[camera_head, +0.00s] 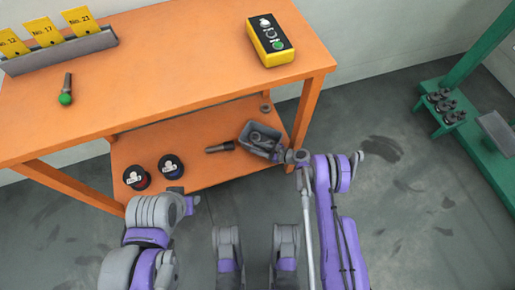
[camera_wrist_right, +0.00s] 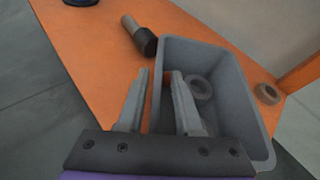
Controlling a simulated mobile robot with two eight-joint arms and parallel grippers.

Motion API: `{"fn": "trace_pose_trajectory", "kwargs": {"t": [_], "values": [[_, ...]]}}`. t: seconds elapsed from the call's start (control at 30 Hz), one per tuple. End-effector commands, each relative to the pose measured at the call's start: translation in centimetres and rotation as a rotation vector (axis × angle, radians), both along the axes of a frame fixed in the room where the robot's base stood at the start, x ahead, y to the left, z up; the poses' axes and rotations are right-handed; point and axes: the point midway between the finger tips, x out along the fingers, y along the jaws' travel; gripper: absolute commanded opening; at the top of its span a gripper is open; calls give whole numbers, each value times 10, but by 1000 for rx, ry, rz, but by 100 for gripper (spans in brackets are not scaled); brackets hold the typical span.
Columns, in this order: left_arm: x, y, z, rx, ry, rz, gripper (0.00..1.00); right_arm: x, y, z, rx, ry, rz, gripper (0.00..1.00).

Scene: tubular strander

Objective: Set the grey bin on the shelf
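The grey bin (camera_head: 264,131) is at the right end of the orange lower shelf (camera_head: 205,133), and fills the middle of the right wrist view (camera_wrist_right: 228,85). It holds a grey ring (camera_wrist_right: 199,87). My right gripper (camera_head: 270,148) is at the bin's near side. In the right wrist view its two fingers (camera_wrist_right: 160,76) stand apart, one outside and one inside the bin's side wall, with a gap showing between them. Whether the bin rests fully on the shelf is unclear. My left arm (camera_head: 153,220) is at lower left; its fingers do not show.
On the shelf, a dark-ended cylinder (camera_head: 220,147) lies left of the bin, a ring (camera_head: 266,108) behind it, and two round black-topped items (camera_head: 137,177) further left. The orange tabletop (camera_head: 170,70) hangs above, with a leg (camera_head: 304,112) at right. Open floor lies right.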

Motion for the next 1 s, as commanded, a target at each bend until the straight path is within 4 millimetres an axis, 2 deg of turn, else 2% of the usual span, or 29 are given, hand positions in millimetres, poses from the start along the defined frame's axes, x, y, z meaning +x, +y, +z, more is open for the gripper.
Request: {"fn": "trace_pose_trajectory", "kwargs": {"t": [0.17, 0.4, 0.6, 0.73, 1.0], "values": [[-1, 0, 4, 0, 1, 0, 38, -10, -22, 10, 0, 0, -5, 34], [-3, 0, 13, 0, 1, 0, 38, -34, -65, 31, -2, 0, -4, 34], [-3, 0, 18, 0, 1, 0, 38, -48, -89, 42, -1, 0, -2, 34], [-4, 0, 19, 0, 0, 0, 38, -52, -96, 45, -1, 0, -1, 34], [-4, 0, 19, 0, 0, 0, 38, -53, -97, 45, 0, 0, -1, 34]]}}
